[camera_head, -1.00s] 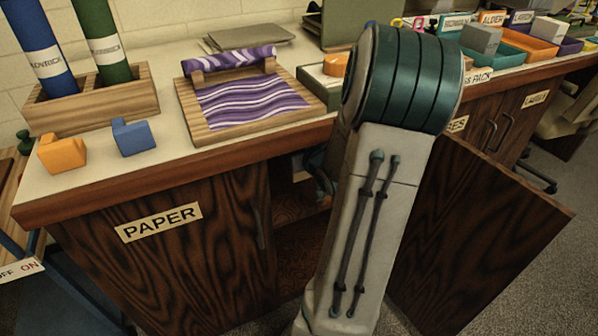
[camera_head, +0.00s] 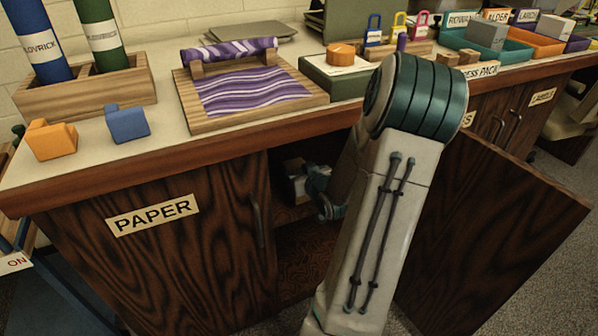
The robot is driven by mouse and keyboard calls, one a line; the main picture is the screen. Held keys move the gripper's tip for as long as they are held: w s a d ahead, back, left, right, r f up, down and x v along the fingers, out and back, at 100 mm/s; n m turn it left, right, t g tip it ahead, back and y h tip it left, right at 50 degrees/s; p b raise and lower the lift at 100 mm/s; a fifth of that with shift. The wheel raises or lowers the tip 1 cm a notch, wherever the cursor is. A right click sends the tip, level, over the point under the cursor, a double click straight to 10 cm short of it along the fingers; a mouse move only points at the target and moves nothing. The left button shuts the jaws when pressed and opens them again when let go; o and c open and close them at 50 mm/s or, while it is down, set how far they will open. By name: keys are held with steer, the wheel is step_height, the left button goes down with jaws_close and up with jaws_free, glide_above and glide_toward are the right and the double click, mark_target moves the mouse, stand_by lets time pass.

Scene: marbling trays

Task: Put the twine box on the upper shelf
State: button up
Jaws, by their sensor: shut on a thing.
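My gripper (camera_head: 316,180) is partly visible inside the dark opening of the wooden cabinet, at the end of my bent arm. A small pale box-like thing (camera_head: 298,188) shows at its left, in shadow; I take it for the twine box held in the jaws, but no label can be read. My fingertips are not clearly seen. The upper shelf (camera_head: 292,214) shows as a dark board just below the pale thing. I cannot tell whether the thing touches it. My arm hides the right part of the opening.
The cabinet door (camera_head: 490,235) stands open at the right of my arm. The closed PAPER door (camera_head: 170,255) borders the opening at left. The countertop (camera_head: 160,165) overhangs it, holding a purple marbled board (camera_head: 205,122), orange block (camera_head: 50,140) and blue block (camera_head: 128,124).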

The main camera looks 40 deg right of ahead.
steer(key=o, duration=1.2)
steer(key=shift+f, duration=0.1)
steer(key=shift+r, duration=0.2)
steer(key=v, duration=0.7)
steer(key=shift+s, duration=0.35)
steer(key=shift+b+v, duration=2.2)
steer(key=shift+b, duration=2.15)
steer(key=shift+a, duration=0.15)
